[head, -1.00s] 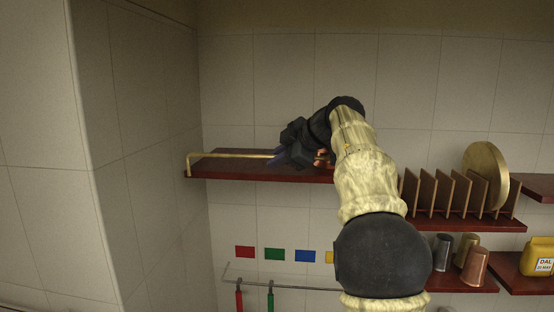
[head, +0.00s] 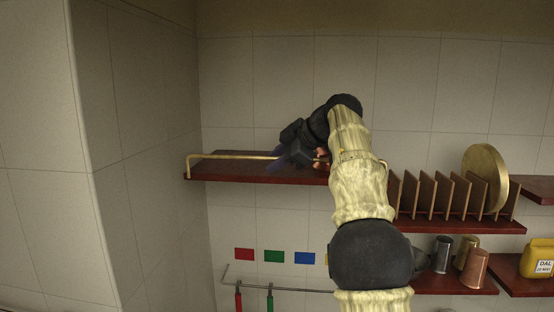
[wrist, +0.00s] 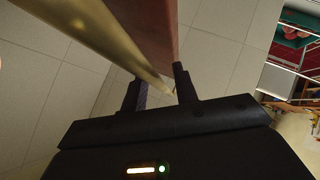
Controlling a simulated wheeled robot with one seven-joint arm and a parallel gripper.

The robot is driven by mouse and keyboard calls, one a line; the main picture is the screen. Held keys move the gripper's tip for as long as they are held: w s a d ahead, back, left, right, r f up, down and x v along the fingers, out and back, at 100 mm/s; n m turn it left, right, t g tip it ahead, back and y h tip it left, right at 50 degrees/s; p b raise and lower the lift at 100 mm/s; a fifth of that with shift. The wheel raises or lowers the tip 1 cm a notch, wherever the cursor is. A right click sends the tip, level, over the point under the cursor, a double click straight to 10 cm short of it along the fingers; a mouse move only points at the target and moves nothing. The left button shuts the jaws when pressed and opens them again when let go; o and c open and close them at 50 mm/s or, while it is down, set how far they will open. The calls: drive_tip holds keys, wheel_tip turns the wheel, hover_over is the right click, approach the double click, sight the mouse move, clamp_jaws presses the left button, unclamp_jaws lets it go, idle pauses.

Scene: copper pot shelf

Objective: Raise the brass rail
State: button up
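The brass rail (head: 235,156) runs along the front of the dark red upper shelf (head: 225,177), a little above the board. Its left end bends down to the shelf edge, and a bent right end shows just past my arm. My gripper (head: 277,161) is at the rail's middle, with its bluish fingers at rail height. In the wrist view the rail (wrist: 95,35) slants down to between the two fingers of my gripper (wrist: 158,76). The fingers stand apart with a gap visible around the rail. My arm hides part of the rail and shelf.
Right of my arm stand a plate rack (head: 440,197) with a round brass plate (head: 485,178), metal cups (head: 473,265) and a yellow DAL container (head: 538,257). Below are coloured squares (head: 274,256) and a hanging rail (head: 300,289). A wall corner (head: 95,170) juts out at left.

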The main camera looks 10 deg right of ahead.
drive_tip(key=shift+r, duration=0.1)
drive_tip(key=v, duration=1.1)
drive_tip(key=shift+s+d, duration=0.25)
drive_tip(key=shift+s, duration=0.1)
idle(0.4)
